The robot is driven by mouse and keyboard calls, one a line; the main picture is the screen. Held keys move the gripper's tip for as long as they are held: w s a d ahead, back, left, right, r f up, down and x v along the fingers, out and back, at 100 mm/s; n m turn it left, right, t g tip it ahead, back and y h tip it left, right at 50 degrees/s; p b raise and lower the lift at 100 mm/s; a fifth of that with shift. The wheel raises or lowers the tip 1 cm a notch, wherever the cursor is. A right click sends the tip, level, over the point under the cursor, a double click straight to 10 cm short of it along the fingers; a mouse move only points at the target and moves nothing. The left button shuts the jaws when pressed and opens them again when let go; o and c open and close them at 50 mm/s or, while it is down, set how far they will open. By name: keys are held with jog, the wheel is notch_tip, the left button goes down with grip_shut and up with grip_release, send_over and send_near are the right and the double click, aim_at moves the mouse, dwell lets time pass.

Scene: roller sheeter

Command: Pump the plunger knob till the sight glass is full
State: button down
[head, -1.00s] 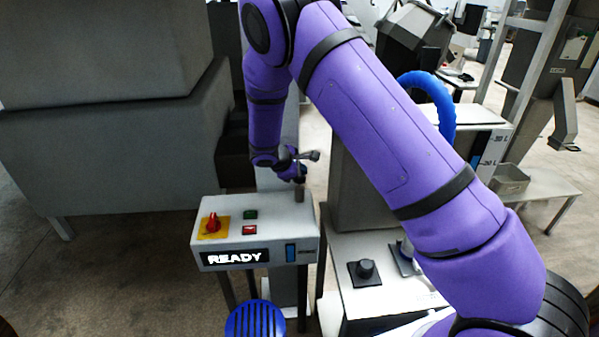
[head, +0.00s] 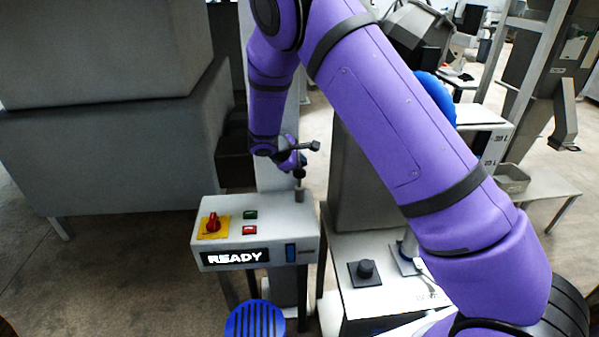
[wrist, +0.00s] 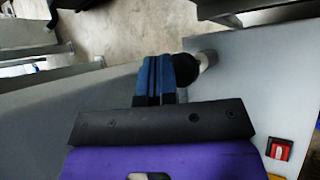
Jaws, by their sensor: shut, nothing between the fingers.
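The plunger knob is a dark rounded knob (head: 299,174) on a short grey post at the back right of the white control box (head: 225,190). It also shows in the wrist view as a black knob (wrist: 186,69) on a pale shaft. My gripper (head: 301,161) is just above the knob in the head view, its blue fingers (wrist: 155,78) shut together and empty. In the wrist view the fingertips overlap the knob's left edge; I cannot tell if they touch it. A small blue window (head: 291,253) on the box front looks like the sight glass; its level is unclear.
The box carries a red rotary switch (head: 212,224), a green button (head: 250,214), a red button (head: 249,230) and a READY display (head: 235,257). A large grey cabinet (head: 110,150) fills the left.

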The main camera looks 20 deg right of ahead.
aim_at(300, 172)
jog(key=shift+r, duration=2.55)
